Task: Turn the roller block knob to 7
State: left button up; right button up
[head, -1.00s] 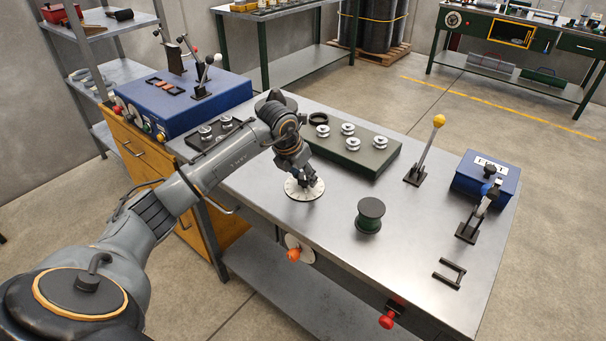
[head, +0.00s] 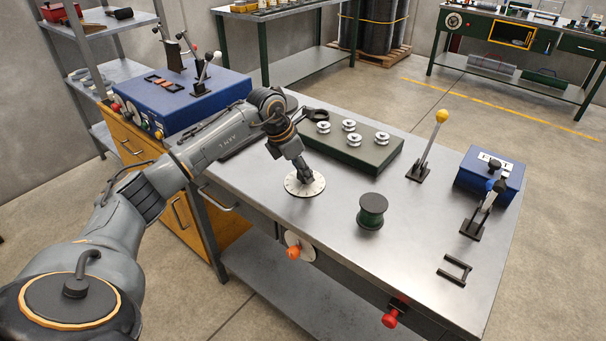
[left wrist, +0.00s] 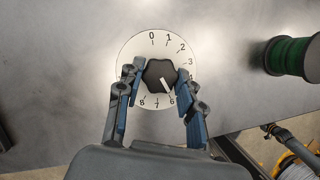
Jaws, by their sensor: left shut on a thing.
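The roller block knob (left wrist: 158,73) is a black knob with a white pointer line, on a round white dial (left wrist: 129,49) with black numbers. In the left wrist view the pointer aims down and right, close to what looks like the 6. The 7 and 8 lie further left along the lower rim; part of the right rim is hidden by a finger. The dial also shows on the table in the head view (head: 291,187). My left gripper (left wrist: 160,78) is shut on the knob, one blue-padded finger on each side. My right gripper is not in view.
A green spool (head: 372,211) stands right of the dial on the metal table (head: 330,240). Behind is a green tray (head: 375,163) with metal rollers. Further right are a yellow-tipped lever (head: 430,145) and a blue box (head: 487,175). An orange knob (head: 293,253) sits on the table's front.

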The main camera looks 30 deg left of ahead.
pick_arm(q)
jog(key=m, duration=0.2)
jog(key=m+g+h+b, duration=0.1)
jog(key=m, duration=0.2)
jog(key=shift+w+a+m+h+b, duration=0.1)
jog(key=shift+a+m+h+b, duration=0.05)
jog(key=shift+m+h+b, duration=0.15)
dwell(0.4)
jog(key=o, duration=1.2)
jog(key=shift+c, duration=0.2)
jog(key=v, duration=1.2)
jog(key=shift+w, duration=0.2)
jog(key=shift+s+g, duration=0.1)
jog(key=shift+g, duration=0.2)
